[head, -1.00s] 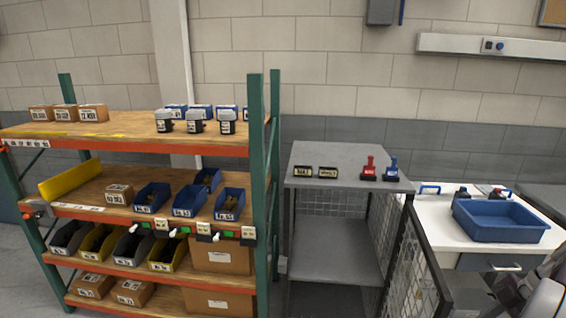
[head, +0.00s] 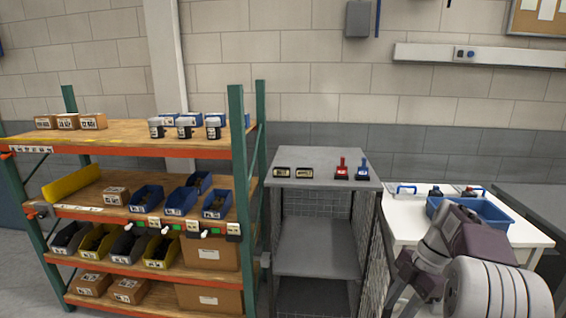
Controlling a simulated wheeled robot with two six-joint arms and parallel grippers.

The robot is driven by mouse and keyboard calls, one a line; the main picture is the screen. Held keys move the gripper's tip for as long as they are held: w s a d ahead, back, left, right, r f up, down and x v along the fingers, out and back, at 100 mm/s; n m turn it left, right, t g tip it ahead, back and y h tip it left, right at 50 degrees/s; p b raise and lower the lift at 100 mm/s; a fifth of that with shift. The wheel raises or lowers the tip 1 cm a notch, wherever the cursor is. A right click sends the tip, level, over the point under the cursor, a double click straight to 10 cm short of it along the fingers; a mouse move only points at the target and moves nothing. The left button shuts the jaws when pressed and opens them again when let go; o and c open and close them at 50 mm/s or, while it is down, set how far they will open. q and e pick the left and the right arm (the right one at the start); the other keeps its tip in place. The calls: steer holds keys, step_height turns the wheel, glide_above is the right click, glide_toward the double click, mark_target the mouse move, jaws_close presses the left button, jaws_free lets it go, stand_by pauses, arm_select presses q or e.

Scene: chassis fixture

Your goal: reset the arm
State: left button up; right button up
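My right arm comes in from the lower right, with a white rounded link and a dark purple section. Its dark end (head: 408,272), where the gripper appears to be, hangs in front of the white table and beside the mesh side of the grey cart. I cannot make out its fingers clearly or see anything held in it. The arm covers part of the blue tray (head: 500,214) on the white table. My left gripper is not in view.
A grey cart (head: 322,160) carries two small labelled boxes, a red stamp-like item (head: 342,168) and a blue one (head: 363,170). A shelf rack (head: 110,212) with bins and cartons stands at left. The white table (head: 530,233) stands at right.

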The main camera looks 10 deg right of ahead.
steer(key=s+a+f+m+g+h, duration=0.1)
steer(key=s+a+f+h, duration=0.15)
steer(key=a, duration=0.95)
steer(key=s+a+f+m+t, duration=0.1)
steer(key=s+f+m, duration=0.2)
steer(key=m, duration=0.6)
steer(key=s+a+f+m+t+h+p, duration=0.1)
steer(key=s+f+m, duration=0.3)
steer(key=m, duration=0.5)
step_height(320, 180, down, 2)
steer(key=shift+s+a+f, duration=0.1)
steer(key=shift+s+a, duration=0.1)
steer(key=shift+a, duration=0.3)
steer(key=shift+s, duration=0.1)
